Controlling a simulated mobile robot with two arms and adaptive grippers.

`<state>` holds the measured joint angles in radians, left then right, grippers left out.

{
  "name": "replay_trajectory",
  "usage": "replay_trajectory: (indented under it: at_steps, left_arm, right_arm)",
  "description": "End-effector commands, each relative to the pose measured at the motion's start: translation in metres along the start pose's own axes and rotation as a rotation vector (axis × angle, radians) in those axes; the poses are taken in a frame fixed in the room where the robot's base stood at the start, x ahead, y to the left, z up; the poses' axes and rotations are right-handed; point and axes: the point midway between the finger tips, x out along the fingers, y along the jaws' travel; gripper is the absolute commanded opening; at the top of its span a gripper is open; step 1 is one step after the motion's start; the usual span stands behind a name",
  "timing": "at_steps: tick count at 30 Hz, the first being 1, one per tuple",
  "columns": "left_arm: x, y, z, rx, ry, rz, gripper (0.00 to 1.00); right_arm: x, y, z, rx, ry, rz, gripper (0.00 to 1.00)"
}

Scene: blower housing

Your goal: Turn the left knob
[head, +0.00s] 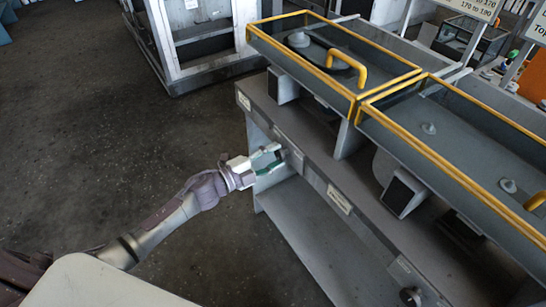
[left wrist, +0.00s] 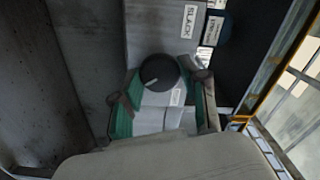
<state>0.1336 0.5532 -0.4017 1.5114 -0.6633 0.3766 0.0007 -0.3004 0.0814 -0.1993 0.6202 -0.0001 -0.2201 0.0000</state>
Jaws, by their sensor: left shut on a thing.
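The left knob (left wrist: 160,72) is round and dark, with a pale pointer mark, and sits on the grey front panel of the blower housing. In the left wrist view it lies between the two fingers of my left gripper (left wrist: 161,88), whose pads are green. In the head view my left gripper (head: 276,157) is at the left part of the housing's front rail (head: 310,168), shut on the knob, which the fingers mostly hide. A second dark knob (head: 410,296) is at the lower right of the same rail. My right gripper is not in view.
Yellow-framed glass covers (head: 330,55) top the housing, one with a yellow handle (head: 347,64). A lower shelf (head: 315,245) lies below the rail. A grey metal frame (head: 205,45) stands behind. The floor (head: 110,130) at left is clear.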

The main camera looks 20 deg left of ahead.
Motion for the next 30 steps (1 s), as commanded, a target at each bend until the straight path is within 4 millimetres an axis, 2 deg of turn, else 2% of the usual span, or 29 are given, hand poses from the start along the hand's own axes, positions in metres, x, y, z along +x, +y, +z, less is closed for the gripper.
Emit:
replay_trajectory:
  at_steps: [10,11,15,25,30]
  left_arm:
    - [0.0,0.001,0.0,0.001,0.0,0.002,0.09]
    - [-0.001,0.001,0.0,0.001,0.0,0.002,0.47]
    - [0.0,0.001,0.0,0.001,0.0,0.002,0.69]
    - [-0.002,0.001,0.0,0.001,0.0,0.002,0.69]
    - [-0.022,0.002,0.001,0.0,-0.001,0.004,0.69]
  right_arm:
    - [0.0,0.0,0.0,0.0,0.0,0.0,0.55]
    - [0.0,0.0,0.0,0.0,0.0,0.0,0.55]
    - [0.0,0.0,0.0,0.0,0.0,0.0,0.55]
    - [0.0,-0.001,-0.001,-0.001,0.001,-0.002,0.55]
    - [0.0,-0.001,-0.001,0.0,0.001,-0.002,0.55]
